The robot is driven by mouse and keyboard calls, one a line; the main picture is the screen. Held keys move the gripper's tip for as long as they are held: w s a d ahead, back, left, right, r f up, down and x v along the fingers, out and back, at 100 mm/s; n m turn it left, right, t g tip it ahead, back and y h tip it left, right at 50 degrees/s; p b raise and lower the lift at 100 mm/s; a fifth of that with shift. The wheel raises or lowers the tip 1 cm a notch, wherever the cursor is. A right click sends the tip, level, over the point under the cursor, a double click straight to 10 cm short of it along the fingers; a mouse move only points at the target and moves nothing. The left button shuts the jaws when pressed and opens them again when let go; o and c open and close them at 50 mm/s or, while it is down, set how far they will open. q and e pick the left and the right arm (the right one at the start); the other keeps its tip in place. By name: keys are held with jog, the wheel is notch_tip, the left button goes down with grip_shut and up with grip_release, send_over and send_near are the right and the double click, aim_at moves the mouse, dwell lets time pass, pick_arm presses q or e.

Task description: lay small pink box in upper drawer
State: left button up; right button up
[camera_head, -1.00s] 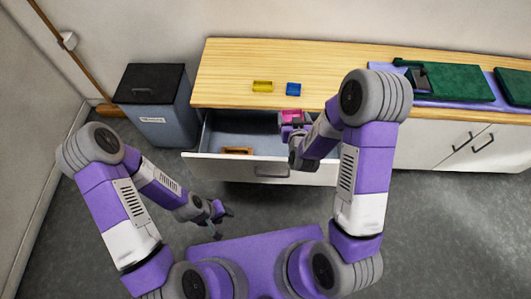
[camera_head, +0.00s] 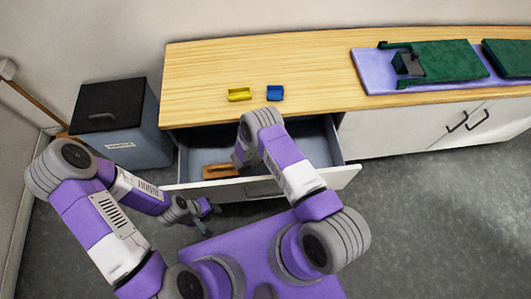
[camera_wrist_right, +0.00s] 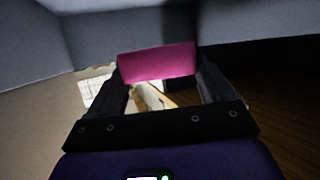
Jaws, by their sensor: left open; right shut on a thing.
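The small pink box (camera_wrist_right: 157,62) is between the fingers of my right gripper (camera_wrist_right: 160,70) in the right wrist view, and the gripper is shut on it. In the head view my right arm covers the box and the gripper, over the left part of the open drawer. The upper drawer (camera_head: 318,143) is pulled out under the wooden counter, with a grey inside and a white front. Whether the box touches the drawer floor cannot be told. My left gripper (camera_head: 205,217) is open and empty, low in front of the drawer.
A brown block (camera_head: 221,171) lies in the drawer near its front left. A yellow tray (camera_head: 239,94) and a blue tray (camera_head: 275,93) sit on the counter (camera_head: 205,70). A black-lidded bin (camera_head: 118,130) stands at left. The drawer's right part is bare.

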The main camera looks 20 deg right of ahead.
jog(key=f+b, duration=0.1)
jog(key=f, duration=0.4)
jog(key=shift+s+b, duration=0.2)
jog(key=shift+b, duration=0.2)
notch_tip(320, 180, down, 4)
jog(key=shift+f+b, duration=0.1)
jog(key=shift+b, duration=0.85)
